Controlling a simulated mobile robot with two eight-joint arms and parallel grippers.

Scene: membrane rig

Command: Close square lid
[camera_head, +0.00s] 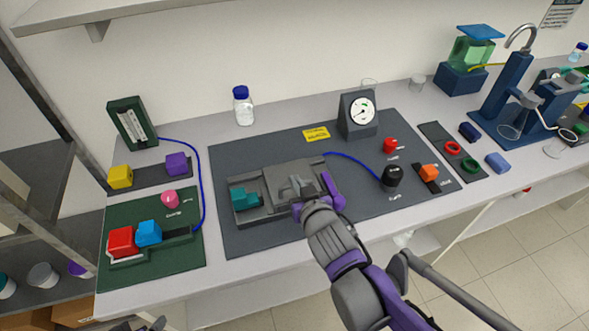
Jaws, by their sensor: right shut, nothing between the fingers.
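A grey rig (262,211) lies on the dark mat, with a teal block (244,199) in its left part. Raised grey pieces (294,186) stand in its right part. I cannot tell which of them is a square lid, or how far it is open. My right gripper (315,198) is shut and empty at the rig's right front side. It hides part of the rig, and contact is unclear. A small dark shape (156,323) at the bottom left edge may be my left gripper; its fingers cannot be made out.
Behind the rig stand a dial gauge (360,113) and a white bottle (243,106). A black knob (392,176) with a blue hose is right of it. A green mat (180,258) with red and blue blocks lies left. The dark mat's front strip is bare.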

